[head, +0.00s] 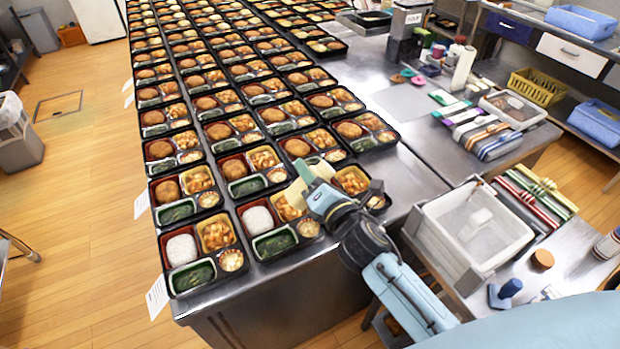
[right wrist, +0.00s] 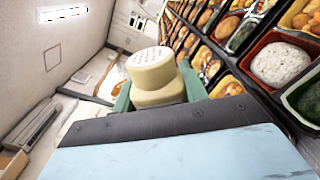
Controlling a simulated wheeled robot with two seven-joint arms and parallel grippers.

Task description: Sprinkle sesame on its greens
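My right gripper (head: 312,172) is above the front row of bento boxes and hides part of the box beneath it. In the right wrist view its green fingers are shut on a cream shaker (right wrist: 153,72) with a perforated cap. The shaker shows only as a pale, tilted shape in the head view. Dark greens lie in green-rimmed compartments of the front boxes, at the left corner (head: 192,276) and in the box beside it (head: 274,243). Whether sesame lies on them is too small to tell. My left gripper is not in view.
Long rows of filled bento boxes (head: 207,104) cover the steel table. To the right stand a white bin (head: 473,228), striped packages (head: 490,138) and a yellow basket (head: 540,87). Bare steel (head: 415,160) lies right of the boxes.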

